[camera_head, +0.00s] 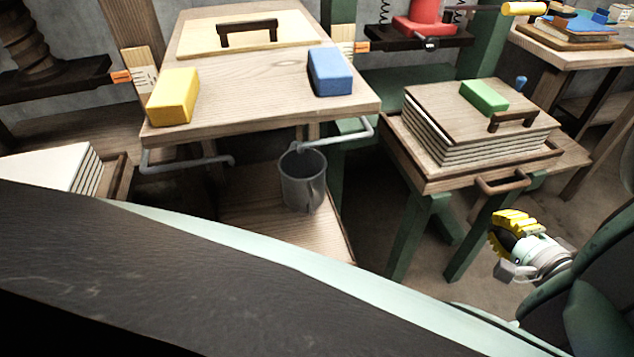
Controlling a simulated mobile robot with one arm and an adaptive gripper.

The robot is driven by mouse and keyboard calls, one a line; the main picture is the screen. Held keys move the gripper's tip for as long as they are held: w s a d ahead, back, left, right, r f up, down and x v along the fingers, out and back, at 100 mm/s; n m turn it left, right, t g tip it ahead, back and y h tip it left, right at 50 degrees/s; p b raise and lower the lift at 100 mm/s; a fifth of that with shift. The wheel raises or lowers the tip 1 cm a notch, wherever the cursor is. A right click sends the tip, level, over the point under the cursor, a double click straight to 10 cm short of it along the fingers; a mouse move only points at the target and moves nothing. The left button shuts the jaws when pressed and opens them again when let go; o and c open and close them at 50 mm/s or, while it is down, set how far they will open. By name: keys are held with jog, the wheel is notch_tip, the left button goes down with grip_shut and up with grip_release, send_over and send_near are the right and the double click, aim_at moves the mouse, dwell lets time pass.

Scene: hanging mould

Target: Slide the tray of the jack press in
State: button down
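The jack press, with a red jack (424,20) and green posts, stands at the upper right. Its wooden tray (428,178) sticks out toward me on a green-legged stand. A brown handle (503,182) is on its front edge. The tray bears a stack of pale boards (455,152) under a wooden lid (448,105), with a green block (484,96) and a dark lid handle on top. My gripper (513,232), with yellow ribbed parts, is at the lower right, below the tray handle in the picture and apparently apart from it. Its finger opening cannot be made out.
A wooden table (250,95) with yellow (173,97) and blue (330,71) blocks stands left of the tray. A grey bucket (303,180) hangs at its front rail. Another press and a pale stack (45,168) are at left. My own body fills the lower foreground.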

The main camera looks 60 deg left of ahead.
aim_at(445, 181)
jog(key=x, duration=0.9)
jog(key=s+r+x, duration=0.1)
jog(key=x, duration=0.4)
jog(key=shift+a, duration=0.5)
jog(key=shift+a, duration=0.1)
